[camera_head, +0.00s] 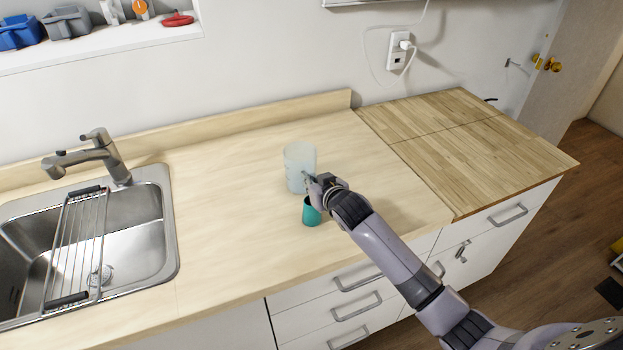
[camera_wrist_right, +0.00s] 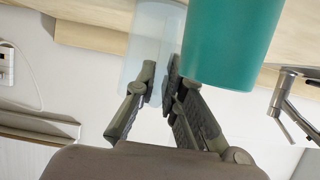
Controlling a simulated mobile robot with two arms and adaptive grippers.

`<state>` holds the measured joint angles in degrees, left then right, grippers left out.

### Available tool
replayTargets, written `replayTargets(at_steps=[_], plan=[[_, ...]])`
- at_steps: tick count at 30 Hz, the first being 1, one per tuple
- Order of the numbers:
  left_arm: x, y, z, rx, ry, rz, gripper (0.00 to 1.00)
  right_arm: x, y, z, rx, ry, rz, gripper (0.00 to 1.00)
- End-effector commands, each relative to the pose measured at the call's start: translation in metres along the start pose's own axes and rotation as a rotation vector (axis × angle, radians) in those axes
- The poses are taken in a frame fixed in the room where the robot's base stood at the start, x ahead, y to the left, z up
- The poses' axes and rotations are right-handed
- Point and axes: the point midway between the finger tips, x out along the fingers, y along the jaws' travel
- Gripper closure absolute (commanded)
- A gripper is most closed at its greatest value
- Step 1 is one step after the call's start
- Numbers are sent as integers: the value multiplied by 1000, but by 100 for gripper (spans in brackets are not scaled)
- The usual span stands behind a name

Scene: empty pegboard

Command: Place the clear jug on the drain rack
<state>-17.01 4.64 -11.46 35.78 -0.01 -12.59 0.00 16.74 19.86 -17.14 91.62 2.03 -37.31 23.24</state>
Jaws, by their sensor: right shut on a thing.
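The clear jug (camera_head: 299,160), pale and see-through, is upright at the middle of the counter. It also shows in the right wrist view (camera_wrist_right: 150,40). My right gripper (camera_head: 317,183) is at the jug's near right side, shut on it, with its fingertips (camera_wrist_right: 161,82) close together against the jug in the wrist view. Where exactly they grip, and whether the jug is touching the counter, I cannot tell. The drain rack (camera_head: 75,240), of metal bars with dark ends, lies across the sink at the left. My left gripper is out of view.
A teal cup (camera_head: 311,212) stands right beside the jug and my right gripper; it looms large in the wrist view (camera_wrist_right: 232,45). A faucet (camera_head: 95,155) rises behind the sink (camera_head: 165,225). The counter (camera_head: 220,215) between sink and jug is clear.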

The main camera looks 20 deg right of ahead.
Motion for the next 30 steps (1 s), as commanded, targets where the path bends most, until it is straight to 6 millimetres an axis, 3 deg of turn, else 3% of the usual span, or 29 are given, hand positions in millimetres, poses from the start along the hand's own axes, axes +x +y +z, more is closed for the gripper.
replayTargets(at_steps=[10,11,19,30], plan=[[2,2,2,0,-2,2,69,2,0,3,1,1,0,100],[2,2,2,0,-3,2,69,1,0,3,1,1,0,89],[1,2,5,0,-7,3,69,1,0,2,1,0,0,71],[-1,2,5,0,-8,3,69,0,0,-2,0,1,0,70]])
